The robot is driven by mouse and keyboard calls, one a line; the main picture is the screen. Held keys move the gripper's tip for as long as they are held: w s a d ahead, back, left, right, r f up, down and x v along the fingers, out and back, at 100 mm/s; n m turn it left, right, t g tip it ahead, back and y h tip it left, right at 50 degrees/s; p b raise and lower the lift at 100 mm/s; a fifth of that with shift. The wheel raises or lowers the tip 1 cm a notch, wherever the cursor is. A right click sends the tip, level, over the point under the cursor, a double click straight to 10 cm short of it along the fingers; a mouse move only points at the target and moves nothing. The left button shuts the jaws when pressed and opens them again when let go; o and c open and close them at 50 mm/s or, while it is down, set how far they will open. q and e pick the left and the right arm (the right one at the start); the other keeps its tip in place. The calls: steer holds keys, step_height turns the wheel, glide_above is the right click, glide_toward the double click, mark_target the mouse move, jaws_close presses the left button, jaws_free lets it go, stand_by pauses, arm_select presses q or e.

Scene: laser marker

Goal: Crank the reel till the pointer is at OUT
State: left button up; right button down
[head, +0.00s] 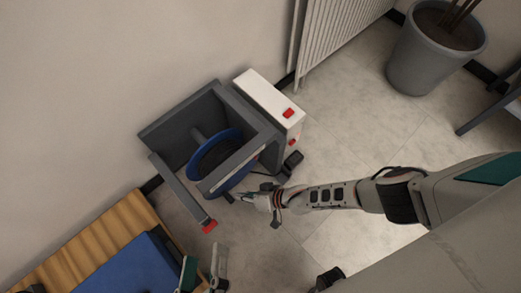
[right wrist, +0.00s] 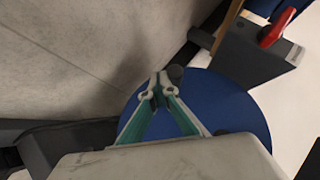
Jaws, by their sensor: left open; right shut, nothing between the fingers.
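The reel is a blue disc (head: 207,158) inside a dark grey frame (head: 180,115) against the wall. My right gripper (head: 243,197) is beside the reel's lower edge. In the right wrist view the blue disc (right wrist: 238,108) fills the area behind my right gripper (right wrist: 160,84), whose teal fingers meet at the tips with nothing between them. A dark round knob (right wrist: 176,73) shows right beside those fingertips; I cannot tell whether they touch. My left gripper (head: 204,277) is open and empty at the bottom of the head view. No pointer or OUT mark is readable.
A white box (head: 268,99) with red parts joins the frame. A red piece (head: 209,226) tips the frame's lower bar. A radiator (head: 335,35) and plant pot (head: 430,55) stand behind.

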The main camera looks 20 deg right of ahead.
steer(key=shift+a+r, duration=0.15)
steer(key=shift+a, duration=0.1)
stand_by(0.7)
steer(key=shift+s+d, duration=0.1)
steer(key=shift+s, duration=0.05)
steer(key=v, duration=1.1)
steer(key=shift+d, duration=0.4)
steer(key=shift+s+r, duration=0.1)
